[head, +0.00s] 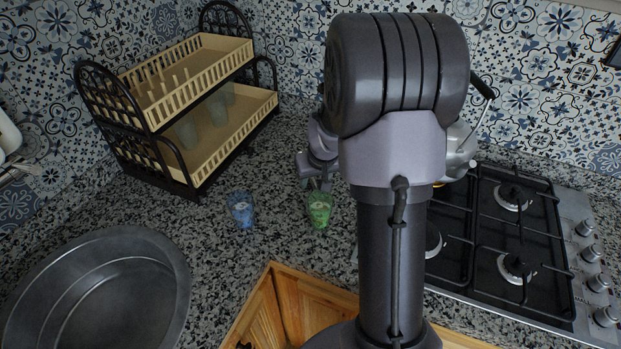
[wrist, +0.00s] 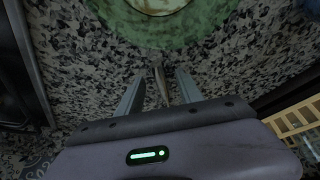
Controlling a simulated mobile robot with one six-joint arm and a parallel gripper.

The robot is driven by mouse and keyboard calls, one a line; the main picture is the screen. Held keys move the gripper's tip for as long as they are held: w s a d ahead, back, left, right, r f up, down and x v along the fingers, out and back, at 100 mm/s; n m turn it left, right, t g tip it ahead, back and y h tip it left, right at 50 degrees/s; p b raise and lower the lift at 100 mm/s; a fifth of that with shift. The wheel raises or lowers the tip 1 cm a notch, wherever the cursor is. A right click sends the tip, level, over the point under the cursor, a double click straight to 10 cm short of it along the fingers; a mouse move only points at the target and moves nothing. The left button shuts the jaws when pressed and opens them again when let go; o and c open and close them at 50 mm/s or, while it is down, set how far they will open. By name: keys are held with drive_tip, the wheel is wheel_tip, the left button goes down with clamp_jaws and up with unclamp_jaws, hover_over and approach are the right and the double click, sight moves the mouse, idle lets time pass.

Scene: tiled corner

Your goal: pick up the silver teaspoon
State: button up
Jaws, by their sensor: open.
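The silver teaspoon (wrist: 160,82) shows in the wrist view as a thin grey strip between the two fingers of my gripper (wrist: 159,76). The fingers are apart, with a gap on each side of the strip. A green cup (wrist: 215,22) fills the top of the wrist view, just beyond the fingertips. In the head view the green cup (head: 320,209) stands on the counter, and a thin piece that looks like the spoon (head: 314,184) rises at its back rim. My gripper (head: 308,178) is partly hidden there, behind and above the cup.
A blue cup (head: 241,210) stands left of the green one. A two-tier dish rack (head: 197,140) is at the back left, a metal sink (head: 110,290) at the front left. A gas stove (head: 510,240) and a kettle (head: 461,150) are on the right.

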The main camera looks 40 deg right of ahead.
clamp_jaws()
drive_tip(key=shift+r, duration=0.1)
